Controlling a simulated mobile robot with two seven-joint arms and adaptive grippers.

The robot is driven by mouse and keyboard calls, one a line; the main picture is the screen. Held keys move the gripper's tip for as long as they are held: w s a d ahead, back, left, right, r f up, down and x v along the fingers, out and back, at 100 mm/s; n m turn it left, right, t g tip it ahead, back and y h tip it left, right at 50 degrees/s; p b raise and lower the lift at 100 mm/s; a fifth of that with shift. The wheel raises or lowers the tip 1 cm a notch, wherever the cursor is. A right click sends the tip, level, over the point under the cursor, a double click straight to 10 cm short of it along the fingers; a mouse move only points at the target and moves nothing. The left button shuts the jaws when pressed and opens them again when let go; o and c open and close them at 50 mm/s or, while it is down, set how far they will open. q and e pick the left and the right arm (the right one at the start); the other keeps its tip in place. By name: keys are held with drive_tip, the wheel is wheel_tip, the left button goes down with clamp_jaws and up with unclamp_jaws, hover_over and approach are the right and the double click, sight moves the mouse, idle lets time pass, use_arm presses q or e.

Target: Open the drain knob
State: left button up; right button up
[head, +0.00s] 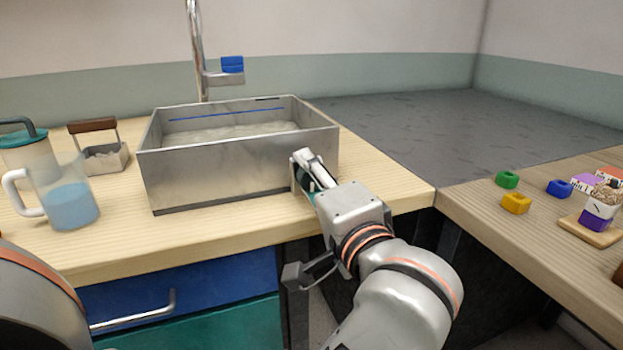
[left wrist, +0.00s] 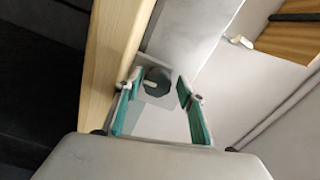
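The drain knob (left wrist: 156,82) is dark and many-sided with a pale bar across it. It sits on a small grey square plate beside the sink wall in the left wrist view. My left gripper (left wrist: 160,84) is open, its teal-padded fingers on either side of the knob in the picture. I cannot tell whether they touch it. In the head view the left gripper (head: 307,172) is at the right front of the metal sink (head: 240,172), where it hides the knob. The sink holds cloudy water (head: 225,132). My right gripper is not in view.
A faucet (head: 198,55) with a blue-topped lever rises behind the sink. A blue-liquid pitcher (head: 68,200) and a wood-handled caddy (head: 103,158) stand left of it. The right counter holds green (head: 507,179), yellow (head: 516,203) and blue (head: 559,188) blocks.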

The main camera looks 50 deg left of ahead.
use_arm(q)
drive_tip(key=shift+d+f, duration=0.1)
drive_tip(key=shift+f, duration=0.25)
drive_tip(key=shift+d, duration=0.2)
drive_tip(key=v, duration=0.7)
drive_tip(key=shift+s+d+r, duration=0.15)
drive_tip(key=shift+d+r, duration=0.05)
drive_tip(key=shift+d, duration=0.05)
